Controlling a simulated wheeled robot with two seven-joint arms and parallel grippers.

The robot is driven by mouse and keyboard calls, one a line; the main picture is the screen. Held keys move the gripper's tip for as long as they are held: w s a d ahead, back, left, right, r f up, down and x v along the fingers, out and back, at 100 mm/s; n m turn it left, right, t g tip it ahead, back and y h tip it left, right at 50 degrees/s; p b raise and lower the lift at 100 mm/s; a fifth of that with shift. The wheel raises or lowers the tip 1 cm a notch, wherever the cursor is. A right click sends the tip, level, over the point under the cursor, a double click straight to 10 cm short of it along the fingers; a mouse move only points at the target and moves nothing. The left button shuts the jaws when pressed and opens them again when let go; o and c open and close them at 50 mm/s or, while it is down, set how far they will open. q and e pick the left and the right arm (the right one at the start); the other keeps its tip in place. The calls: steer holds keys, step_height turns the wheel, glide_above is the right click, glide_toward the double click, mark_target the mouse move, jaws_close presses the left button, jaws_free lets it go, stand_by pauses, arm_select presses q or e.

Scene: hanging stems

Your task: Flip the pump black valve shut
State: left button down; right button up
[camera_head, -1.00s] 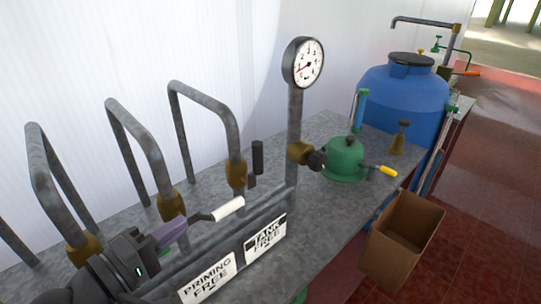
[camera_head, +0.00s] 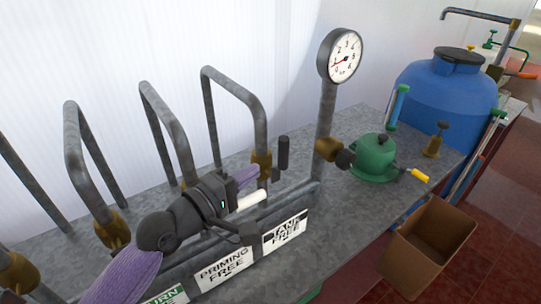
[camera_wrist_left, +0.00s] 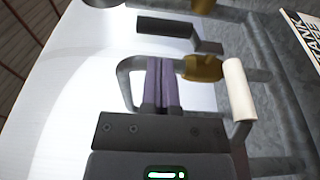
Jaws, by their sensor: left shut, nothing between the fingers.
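The black valve handle (camera_head: 283,152) stands upright beside a brass valve body (camera_head: 262,165) on the rightmost bent grey pipe. In the left wrist view the black handle (camera_wrist_left: 165,26) lies across the top, beyond the fingertips. My left gripper (camera_head: 246,174) is shut and empty, its purple fingers just left of the brass body and apart from the black handle. In the wrist view the shut fingers (camera_wrist_left: 162,65) point toward the handle, with the brass body (camera_wrist_left: 203,68) at their right. My right gripper is not in view.
A white valve handle (camera_head: 250,201) sits close beside my left gripper, also in the wrist view (camera_wrist_left: 239,90). A pressure gauge (camera_head: 340,55) on a post, a green pump (camera_head: 373,158) and a blue tank (camera_head: 448,95) stand to the right. Signs (camera_head: 224,266) line the front.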

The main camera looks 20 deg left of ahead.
mark_target(280, 154)
arm_select(q)
steer(key=x, duration=0.5)
steer(key=shift+w+d, duration=0.1)
steer(key=shift+w, duration=0.2)
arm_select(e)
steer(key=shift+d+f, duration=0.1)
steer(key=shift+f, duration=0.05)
